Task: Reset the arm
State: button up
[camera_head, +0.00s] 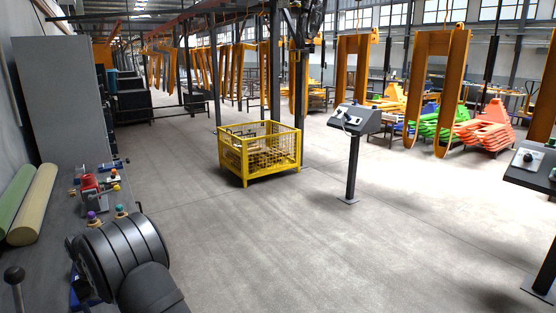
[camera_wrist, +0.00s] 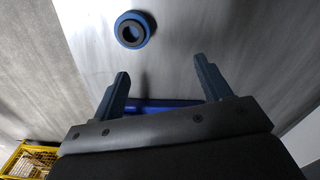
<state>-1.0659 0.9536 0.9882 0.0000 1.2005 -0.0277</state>
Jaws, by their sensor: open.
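My gripper (camera_wrist: 163,82) shows in the wrist view with its two blue-grey fingers apart and nothing between them. A blue ring with a dark centre (camera_wrist: 133,30) lies beyond the fingertips on a grey surface, left of the gap. A blue bar-like thing (camera_wrist: 150,106) shows behind the finger bases, partly hidden. In the head view, dark rounded links of my arm fill the lower left beside the workbench. My gripper cannot be made out in that view.
A grey workbench (camera_head: 60,251) at the left holds rolls (camera_head: 36,205), a red tool (camera_head: 91,193) and small coloured knobs. A yellow crate (camera_head: 259,153) and a control pedestal (camera_head: 352,150) stand on the floor. Open floor lies in front of them.

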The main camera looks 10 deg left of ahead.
jog(key=shift+s+a+f, duration=0.65)
jog(key=shift+a+f, duration=0.05)
jog(key=shift+a, duration=0.25)
jog(key=shift+s+a+f, duration=0.6)
jog(key=shift+a+f, duration=0.1)
jog(key=shift+a, duration=0.25)
